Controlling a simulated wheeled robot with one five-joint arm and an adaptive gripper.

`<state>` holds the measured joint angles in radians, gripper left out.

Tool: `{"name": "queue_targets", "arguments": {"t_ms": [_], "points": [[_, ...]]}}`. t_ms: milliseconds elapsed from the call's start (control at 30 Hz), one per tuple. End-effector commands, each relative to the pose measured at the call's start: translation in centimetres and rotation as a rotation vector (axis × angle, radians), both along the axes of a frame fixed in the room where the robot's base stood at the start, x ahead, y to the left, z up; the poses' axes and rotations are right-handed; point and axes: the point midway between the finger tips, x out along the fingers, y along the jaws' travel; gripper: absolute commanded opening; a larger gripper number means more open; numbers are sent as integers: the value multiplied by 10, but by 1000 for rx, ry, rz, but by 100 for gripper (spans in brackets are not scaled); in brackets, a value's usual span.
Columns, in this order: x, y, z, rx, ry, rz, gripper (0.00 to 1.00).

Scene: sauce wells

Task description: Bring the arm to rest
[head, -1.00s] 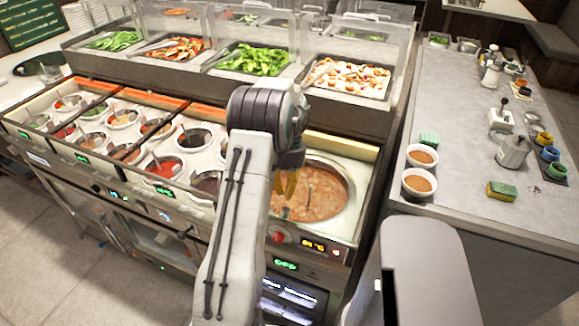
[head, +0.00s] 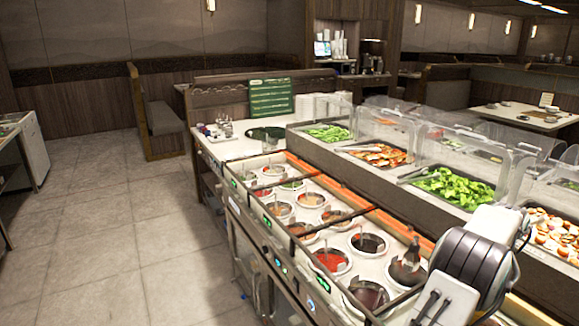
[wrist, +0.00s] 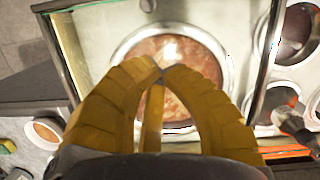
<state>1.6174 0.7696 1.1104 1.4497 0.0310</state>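My arm (head: 465,275) shows at the lower right of the head view, beside the row of sauce wells. Its gripper end is out of that view. In the wrist view my gripper (wrist: 160,78) has its yellow fingers brought together at the tips, with nothing seen held between them. Beyond the fingertips is a large round well (wrist: 205,60) of reddish-brown soup, partly hidden by the fingers. I cannot tell the height of the fingertips above it.
Several sauce wells (head: 332,260) line the counter; a dark utensil handle (head: 413,252) sticks up close to my arm. Glass-guarded food trays (head: 452,187) stand behind. A bowl (wrist: 43,132) shows at the wrist view's left. The tiled floor (head: 130,225) at left is open.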

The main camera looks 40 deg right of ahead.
Motion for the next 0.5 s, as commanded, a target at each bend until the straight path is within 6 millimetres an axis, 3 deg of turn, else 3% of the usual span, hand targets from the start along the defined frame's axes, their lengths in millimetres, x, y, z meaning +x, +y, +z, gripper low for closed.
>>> {"name": "queue_targets", "arguments": {"t_ms": [67, 167, 333, 500], "points": [[-1, -12, -3, -54, 1, 6, 0], [0, -8, -27, -58, 1, 13, 0], [1, 28, -67, 6, -4, 21, 0], [14, 76, -65, 16, -6, 53, 0]]}}
